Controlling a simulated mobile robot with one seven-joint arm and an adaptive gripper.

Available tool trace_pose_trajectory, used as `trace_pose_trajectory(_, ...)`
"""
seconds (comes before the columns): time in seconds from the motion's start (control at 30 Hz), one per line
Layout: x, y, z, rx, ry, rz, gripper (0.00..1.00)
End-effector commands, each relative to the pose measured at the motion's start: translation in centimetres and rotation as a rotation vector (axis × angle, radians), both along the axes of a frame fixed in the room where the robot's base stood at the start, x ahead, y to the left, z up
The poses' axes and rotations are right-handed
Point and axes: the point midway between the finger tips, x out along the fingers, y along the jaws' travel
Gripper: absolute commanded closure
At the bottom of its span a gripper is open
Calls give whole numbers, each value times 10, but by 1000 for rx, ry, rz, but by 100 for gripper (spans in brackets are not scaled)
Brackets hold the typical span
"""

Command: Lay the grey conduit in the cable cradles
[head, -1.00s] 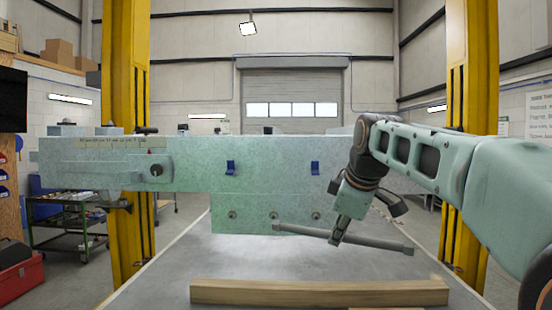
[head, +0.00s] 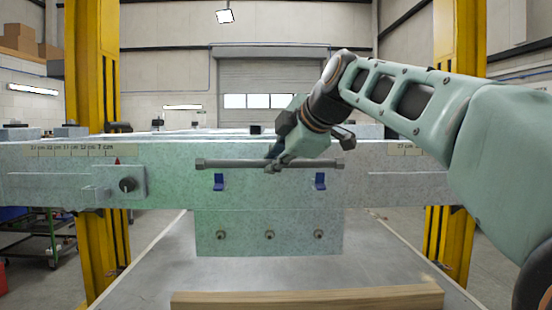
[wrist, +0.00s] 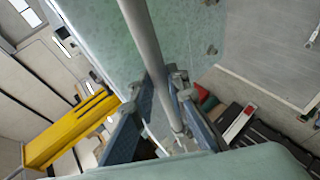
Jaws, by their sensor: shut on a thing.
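The grey conduit (head: 235,164) is a straight bar with thicker ends, roughly level in the head view. My gripper (head: 274,162) is shut on it near its middle. The two blue cable cradles, left (head: 219,182) and right (head: 320,181), are on the front face of the pale green trailer frame (head: 370,185). The conduit appears just above both cradles and its ends reach past them. I cannot tell its distance from the frame face. In the wrist view the conduit (wrist: 143,40) runs between the fingers of my gripper (wrist: 165,105); the cradles do not show there.
A plate with several bolts (head: 269,235) hangs below the cradles. A latch with a black knob (head: 127,185) sticks out at left. Yellow posts (head: 92,130) stand at both sides. A wooden beam (head: 305,299) lies on the grey surface in front.

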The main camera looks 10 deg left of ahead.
Motion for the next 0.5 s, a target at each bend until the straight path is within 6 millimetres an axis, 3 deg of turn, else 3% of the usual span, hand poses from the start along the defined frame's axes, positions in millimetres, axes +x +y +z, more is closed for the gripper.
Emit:
trace_pose_trajectory(0.23, 4, 1, 1, 2, -11, 0, 100)
trace_pose_trajectory(0.5, 26, 7, -1, 3, -8, 1, 100)
